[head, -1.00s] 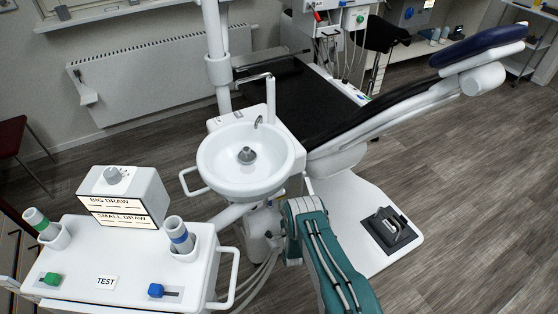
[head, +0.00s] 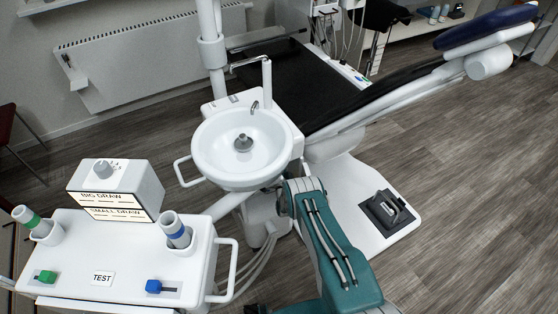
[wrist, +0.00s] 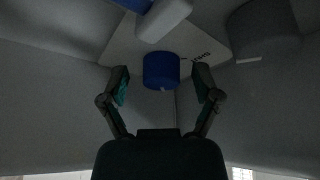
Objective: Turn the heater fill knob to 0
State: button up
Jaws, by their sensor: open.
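My gripper (wrist: 161,84) is open, with one finger on either side of the blue knob. Both fingers look apart from it. The head view shows my teal arm, but neither my gripper nor this blue knob can be made out there.
A white-and-blue part (wrist: 163,18) and a dark rounded shape (wrist: 262,30) lie near the knob. In the head view are a basin (head: 241,150), a box with a grey knob (head: 103,168), a tray (head: 120,262) and a dental chair (head: 400,92).

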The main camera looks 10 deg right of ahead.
jog(key=shift+w+r, duration=0.1)
jog(key=shift+w, duration=0.25)
grip_shut()
jog(key=shift+n, duration=0.4)
jog(key=n+y, duration=0.1)
jog(key=n, duration=0.2)
jog(key=shift+d+t, duration=0.1)
jog(key=shift+t, duration=0.3)
jog(key=shift+n+t+y, duration=0.3)
jog(key=shift+n+y, duration=0.9)
jog(key=shift+n, duration=0.8)
